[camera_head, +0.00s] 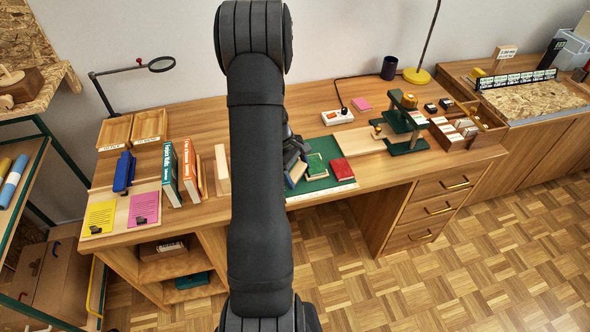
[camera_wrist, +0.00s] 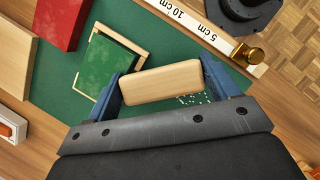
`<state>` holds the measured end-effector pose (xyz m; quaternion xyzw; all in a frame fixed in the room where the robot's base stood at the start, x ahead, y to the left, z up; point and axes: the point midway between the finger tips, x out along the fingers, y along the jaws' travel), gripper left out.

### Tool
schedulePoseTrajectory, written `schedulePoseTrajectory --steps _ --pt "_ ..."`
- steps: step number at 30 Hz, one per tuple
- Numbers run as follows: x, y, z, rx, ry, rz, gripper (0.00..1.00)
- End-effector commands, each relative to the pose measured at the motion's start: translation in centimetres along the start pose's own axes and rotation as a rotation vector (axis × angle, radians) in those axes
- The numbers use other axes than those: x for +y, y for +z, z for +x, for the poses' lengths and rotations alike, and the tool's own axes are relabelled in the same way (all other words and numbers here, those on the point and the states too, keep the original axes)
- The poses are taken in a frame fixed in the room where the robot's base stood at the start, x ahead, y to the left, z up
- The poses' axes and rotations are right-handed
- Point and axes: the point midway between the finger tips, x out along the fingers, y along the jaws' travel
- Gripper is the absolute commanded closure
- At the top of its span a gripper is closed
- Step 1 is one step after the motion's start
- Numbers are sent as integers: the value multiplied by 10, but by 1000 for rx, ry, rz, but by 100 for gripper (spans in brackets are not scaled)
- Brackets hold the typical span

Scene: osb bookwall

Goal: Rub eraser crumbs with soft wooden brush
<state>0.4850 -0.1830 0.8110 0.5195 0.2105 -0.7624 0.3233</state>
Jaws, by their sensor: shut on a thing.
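My gripper (camera_wrist: 163,79) is shut on the soft wooden brush (camera_wrist: 160,83), a pale wooden block held crosswise between the blue fingers. Its bristles are hidden under the block. The eraser crumbs (camera_wrist: 196,98) are small white specks on the green mat (camera_wrist: 172,45), at and below the right end of the brush in the wrist view. I cannot tell whether the brush touches the mat. In the head view my arm hides most of the gripper (camera_head: 294,160), which is over the left part of the mat (camera_head: 318,185). The crumbs cannot be made out there.
A green piece in a wooden frame (camera_wrist: 107,64) lies close left of the brush. A red book (camera_wrist: 62,20) lies beyond it. A ruler (camera_wrist: 190,22) with a brass knob (camera_wrist: 252,54) edges the mat. Upright books (camera_head: 180,173) stand left of my arm.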

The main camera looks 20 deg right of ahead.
Motion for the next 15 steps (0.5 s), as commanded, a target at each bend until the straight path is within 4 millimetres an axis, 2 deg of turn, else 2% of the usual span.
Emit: schedulePoseTrajectory --steps 1,5,15 --pt "-7 5 6 -14 -19 1 45" --pt "-12 1 5 -16 -23 -1 45" --pt "-31 -19 -6 -12 -17 -1 45"
